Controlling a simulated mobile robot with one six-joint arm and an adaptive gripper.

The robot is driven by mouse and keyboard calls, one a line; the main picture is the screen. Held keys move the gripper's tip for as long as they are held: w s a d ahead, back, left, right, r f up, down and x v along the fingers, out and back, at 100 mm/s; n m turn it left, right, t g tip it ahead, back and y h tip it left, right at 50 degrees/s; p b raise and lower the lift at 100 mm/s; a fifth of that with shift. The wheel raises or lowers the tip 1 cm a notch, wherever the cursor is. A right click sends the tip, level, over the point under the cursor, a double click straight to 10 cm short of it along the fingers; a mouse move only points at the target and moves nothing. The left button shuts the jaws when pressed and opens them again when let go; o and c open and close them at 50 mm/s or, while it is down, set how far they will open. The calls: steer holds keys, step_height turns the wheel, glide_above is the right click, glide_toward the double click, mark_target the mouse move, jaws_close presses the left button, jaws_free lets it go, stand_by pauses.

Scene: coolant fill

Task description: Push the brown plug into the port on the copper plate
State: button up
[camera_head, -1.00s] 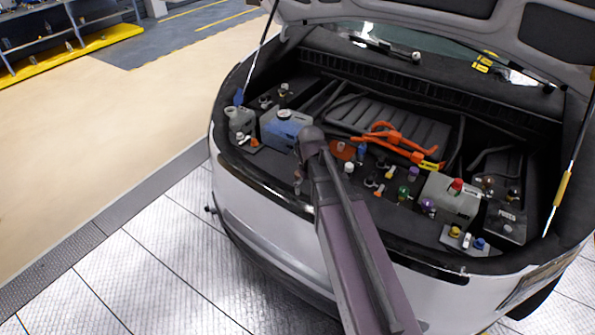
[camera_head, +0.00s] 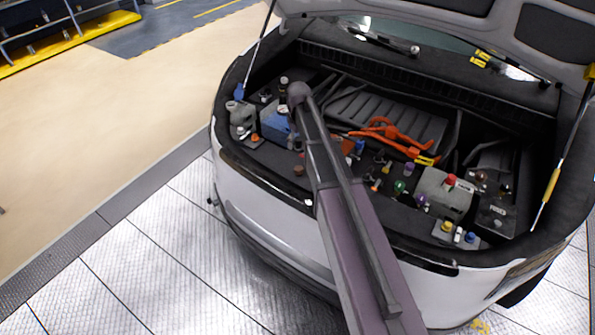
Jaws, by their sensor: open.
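My arm reaches from the bottom up into the open front bay of the car, and its wrist is beside the blue tank. My gripper (camera_head: 293,141) seems to be the small dark shape below the wrist, in front of the tank. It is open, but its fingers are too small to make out. A small brown piece (camera_head: 298,170), probably the brown plug, is on the dark bay panel just below the gripper, apart from it as far as I can tell. The copper plate (camera_head: 348,146) shows as an orange-brown patch right of my arm, partly hidden by it. Its port cannot be made out.
The blue tank (camera_head: 276,126) and a grey bottle (camera_head: 241,115) are at the left. Orange cables (camera_head: 384,131) run behind the copper plate. A grey box with a red cap (camera_head: 446,190) is at the right. Several small coloured caps sit between. The raised hood (camera_head: 450,12) hangs above.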

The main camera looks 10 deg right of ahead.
mark_target(299, 168)
steer(key=shift+f, duration=0.15)
step_height(299, 168, down, 8)
steer(key=b, duration=0.8)
steer(key=shift+f+b, duration=0.15)
steer(key=shift+b, duration=0.15)
steer(key=shift+s+f+b, duration=0.1)
steer(key=shift+f+b, duration=2.5)
steer(key=c, duration=0.9)
